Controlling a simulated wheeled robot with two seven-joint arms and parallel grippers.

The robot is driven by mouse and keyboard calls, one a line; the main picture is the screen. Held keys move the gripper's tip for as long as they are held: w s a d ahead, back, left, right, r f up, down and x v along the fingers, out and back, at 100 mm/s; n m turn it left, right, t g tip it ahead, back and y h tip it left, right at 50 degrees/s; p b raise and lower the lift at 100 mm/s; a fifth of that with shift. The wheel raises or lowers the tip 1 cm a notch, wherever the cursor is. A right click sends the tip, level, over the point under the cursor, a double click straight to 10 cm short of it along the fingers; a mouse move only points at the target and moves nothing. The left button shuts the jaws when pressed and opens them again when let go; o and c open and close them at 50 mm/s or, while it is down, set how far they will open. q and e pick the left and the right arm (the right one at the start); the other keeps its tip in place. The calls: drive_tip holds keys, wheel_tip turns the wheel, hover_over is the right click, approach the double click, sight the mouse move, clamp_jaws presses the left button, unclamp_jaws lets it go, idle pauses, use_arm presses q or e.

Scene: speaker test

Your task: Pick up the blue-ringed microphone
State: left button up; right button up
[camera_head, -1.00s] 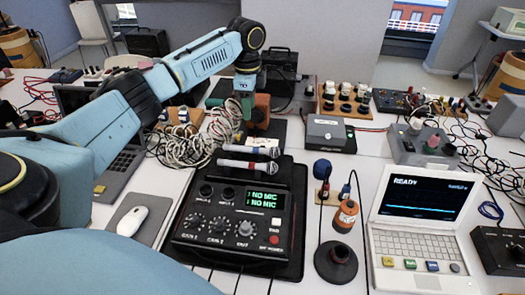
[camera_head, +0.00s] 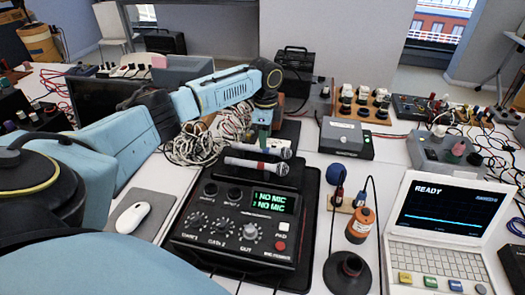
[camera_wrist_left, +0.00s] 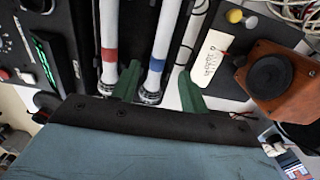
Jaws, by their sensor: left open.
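The blue-ringed microphone (camera_wrist_left: 157,62) has a white handle and lies between the two green fingers of my open left gripper (camera_wrist_left: 158,86) in the left wrist view. The fingers are on either side of it near its head end; whether they touch it I cannot tell. The red-ringed microphone (camera_wrist_left: 109,55) lies beside it, left of the left finger. In the head view my left gripper (camera_head: 264,140) is over the far microphone (camera_head: 245,149), and the red-ringed one lies nearer, behind the black mixer box (camera_head: 222,222). My right gripper is not in view.
A white tube with dark bands (camera_wrist_left: 190,38) lies close to the right finger. An orange box with a black disc (camera_wrist_left: 275,75) stands further right. A white laptop (camera_head: 437,230), a round black stand (camera_head: 347,275) and tangled cables (camera_head: 195,145) surround the mixer.

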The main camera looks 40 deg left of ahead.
use_arm(q)
wheel_tip(320, 180, down, 4)
drive_tip(key=shift+s+f+b, duration=0.1)
drive_tip(key=shift+s+b, duration=0.05)
drive_tip(key=shift+b, duration=0.2)
clamp_jaws()
